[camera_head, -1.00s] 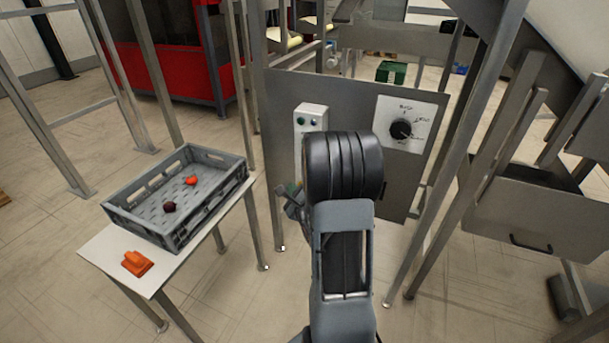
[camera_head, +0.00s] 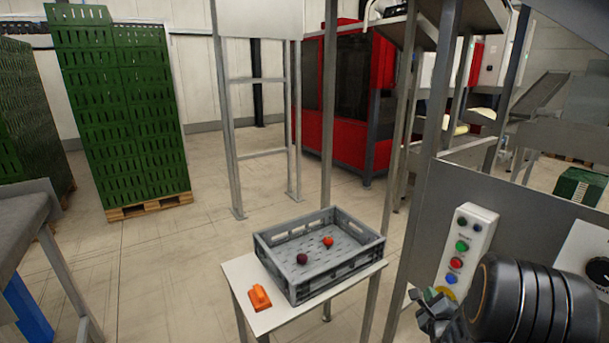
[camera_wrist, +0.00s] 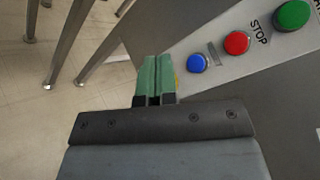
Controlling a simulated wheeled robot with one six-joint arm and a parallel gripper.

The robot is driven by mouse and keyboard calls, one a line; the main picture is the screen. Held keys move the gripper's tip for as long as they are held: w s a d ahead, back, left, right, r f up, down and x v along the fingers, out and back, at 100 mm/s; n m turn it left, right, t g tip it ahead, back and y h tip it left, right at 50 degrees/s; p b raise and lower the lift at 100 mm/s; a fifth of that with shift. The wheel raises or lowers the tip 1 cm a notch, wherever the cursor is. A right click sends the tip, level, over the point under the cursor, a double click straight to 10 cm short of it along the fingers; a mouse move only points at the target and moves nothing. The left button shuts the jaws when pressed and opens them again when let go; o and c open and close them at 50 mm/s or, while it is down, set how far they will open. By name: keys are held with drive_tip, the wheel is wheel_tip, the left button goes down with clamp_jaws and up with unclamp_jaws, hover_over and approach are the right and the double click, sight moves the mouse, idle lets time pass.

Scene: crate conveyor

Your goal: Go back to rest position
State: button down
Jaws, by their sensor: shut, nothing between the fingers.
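My gripper (camera_wrist: 154,80) is shut and empty, its two green fingers together in the wrist view. In the head view my gripper (camera_head: 432,303) shows at the lower right, beside the button box, partly hidden by my dark wrist. The button box (camera_head: 479,222) is pale, with green, red and blue buttons on a grey panel. In the wrist view the blue button (camera_wrist: 197,63) is just right of the fingertips, with the red button (camera_wrist: 237,42) and green button (camera_wrist: 292,14) farther right. I cannot tell whether the fingers touch the box.
A grey crate (camera_head: 375,256) holding a red and a dark item stands on a small white table (camera_head: 243,273), with an orange object (camera_head: 259,298) beside it. Green crates (camera_head: 125,120) are stacked on a pallet at the left. Metal posts (camera_head: 405,150) stand near the panel. Open floor lies left of the table.

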drive_tip(key=s+f+n+g, duration=0.3)
drive_tip(key=f+n+g, duration=0.3)
drive_tip(key=f+n, duration=0.1)
drive_tip(key=s+a+r+n+g+y+p, duration=0.2)
drive_tip(key=s+a+r+n+g+p, duration=0.25)
drive_tip(key=n, duration=0.35)
drive_tip(key=s+a+r+n+y+p, duration=0.1)
drive_tip(key=s+a+r+n+p, duration=0.2)
drive_tip(key=r, duration=0.6)
drive_tip(key=s+a+r+n+g+p, duration=0.1)
drive_tip(key=s+a+r+n+p, duration=0.2)
drive_tip(key=a+r+n+p, duration=0.2)
drive_tip(key=s+a+r+n+g+y+p, duration=0.1)
drive_tip(key=s+a+r+n+p, duration=0.2)
drive_tip(key=a+r, duration=0.6)
wheel_tip(320, 180, up, 6)
drive_tip(key=n+p, duration=0.2)
drive_tip(key=p, duration=0.1)
drive_tip(key=shift+a+r+y+p, duration=0.15)
drive_tip(key=shift+r+y+p, duration=0.05)
drive_tip(key=shift+y+p, duration=0.1)
drive_tip(key=shift+s, duration=0.1)
